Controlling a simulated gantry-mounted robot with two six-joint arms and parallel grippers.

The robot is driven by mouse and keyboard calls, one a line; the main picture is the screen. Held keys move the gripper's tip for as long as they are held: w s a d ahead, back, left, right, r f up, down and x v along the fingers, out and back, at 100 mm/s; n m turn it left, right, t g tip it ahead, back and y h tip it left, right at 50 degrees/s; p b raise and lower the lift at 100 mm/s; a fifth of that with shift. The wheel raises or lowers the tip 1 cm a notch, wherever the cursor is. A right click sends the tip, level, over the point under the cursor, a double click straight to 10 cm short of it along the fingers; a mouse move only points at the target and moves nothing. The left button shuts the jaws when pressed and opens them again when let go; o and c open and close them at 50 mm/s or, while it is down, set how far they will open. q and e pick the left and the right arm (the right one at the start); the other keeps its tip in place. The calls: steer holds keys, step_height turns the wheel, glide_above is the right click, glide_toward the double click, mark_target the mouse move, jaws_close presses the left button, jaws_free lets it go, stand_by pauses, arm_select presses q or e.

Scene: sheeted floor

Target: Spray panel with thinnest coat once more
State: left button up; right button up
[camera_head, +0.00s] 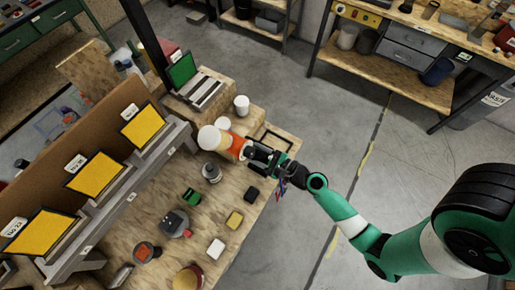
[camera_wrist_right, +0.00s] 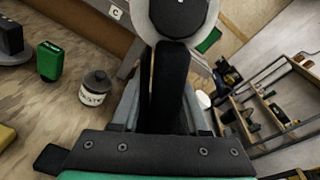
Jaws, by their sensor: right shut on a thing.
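Three yellow panels (camera_head: 142,127), (camera_head: 97,174), (camera_head: 40,232) with small white tags lean in a row on a grey rack at the left in the head view. A green panel (camera_head: 182,71) stands apart at the back. In the right wrist view, the dark fingers (camera_wrist_right: 170,85) meet a rounded grey and black thing at the top. The can's nozzle cannot be made out. My left gripper is in neither view.
A brown board (camera_head: 75,150) stands behind the rack. The concrete floor at the right is clear.

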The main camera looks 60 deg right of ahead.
steer(key=shift+w+a+r+p, duration=0.1)
steer(key=shift+w+a+p, duration=0.1)
steer(key=shift+w, duration=0.3)
steer(key=shift+w+a+r+p, duration=0.1)
steer(key=shift+w+a+p, duration=0.1)
steer(key=shift+w, duration=0.25)
steer(key=w+a+p, duration=0.1)
steer(key=a+p, duration=0.5)
steer(key=a, duration=1.3)
steer(key=shift+w+f, duration=0.15)
steer(key=shift+f, duration=0.05)
